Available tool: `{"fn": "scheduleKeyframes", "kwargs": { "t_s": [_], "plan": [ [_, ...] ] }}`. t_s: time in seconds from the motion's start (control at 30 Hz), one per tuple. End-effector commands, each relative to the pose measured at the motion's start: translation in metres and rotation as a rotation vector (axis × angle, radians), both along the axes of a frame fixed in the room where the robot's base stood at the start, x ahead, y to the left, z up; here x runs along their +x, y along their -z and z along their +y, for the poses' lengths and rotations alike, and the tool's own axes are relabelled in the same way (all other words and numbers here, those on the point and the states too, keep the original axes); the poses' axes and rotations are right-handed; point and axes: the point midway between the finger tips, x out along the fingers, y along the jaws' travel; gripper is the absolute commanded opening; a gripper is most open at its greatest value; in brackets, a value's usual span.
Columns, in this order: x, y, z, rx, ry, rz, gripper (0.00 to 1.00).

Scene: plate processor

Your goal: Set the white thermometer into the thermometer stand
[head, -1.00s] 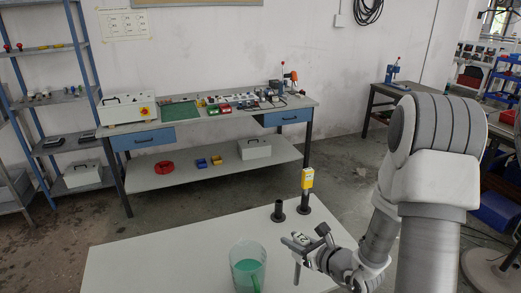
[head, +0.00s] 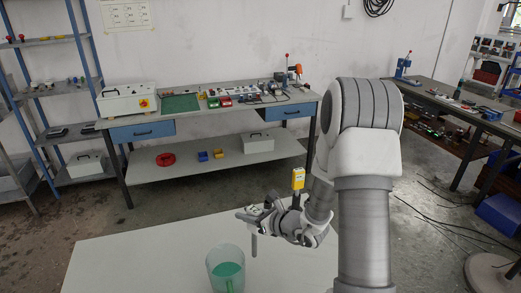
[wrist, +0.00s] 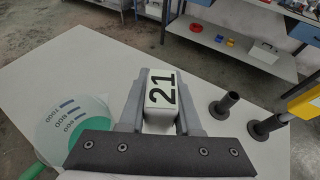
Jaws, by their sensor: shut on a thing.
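The white thermometer, its head marked "21" (wrist: 162,100), is held between the two fingers of my gripper (wrist: 160,78). In the head view my gripper (head: 258,214) is above the table, with the thermometer's grey stem (head: 254,244) hanging down about upright. Which is the thermometer stand I cannot tell for sure. The gripper is left of both and apart from them.
A clear measuring jug with green contents (head: 226,272) stands on the white table (head: 130,262), left of my gripper; it also shows in the wrist view (wrist: 68,128). The table's left part is clear. A workbench (head: 215,115) stands behind, across the floor.

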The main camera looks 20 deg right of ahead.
Motion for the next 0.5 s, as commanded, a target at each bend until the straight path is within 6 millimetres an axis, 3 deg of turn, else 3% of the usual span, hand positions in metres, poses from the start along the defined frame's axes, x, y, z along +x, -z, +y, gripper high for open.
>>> {"fn": "scheduleKeyframes", "kwargs": {
  "t_s": [0.1,0.5],
  "plan": [
    [0.037,-0.01,-0.015,0.004,0.003,-0.001,0.0],
    [0.146,-0.055,-0.08,-0.01,0.085,-0.002,0.0]
  ]
}}
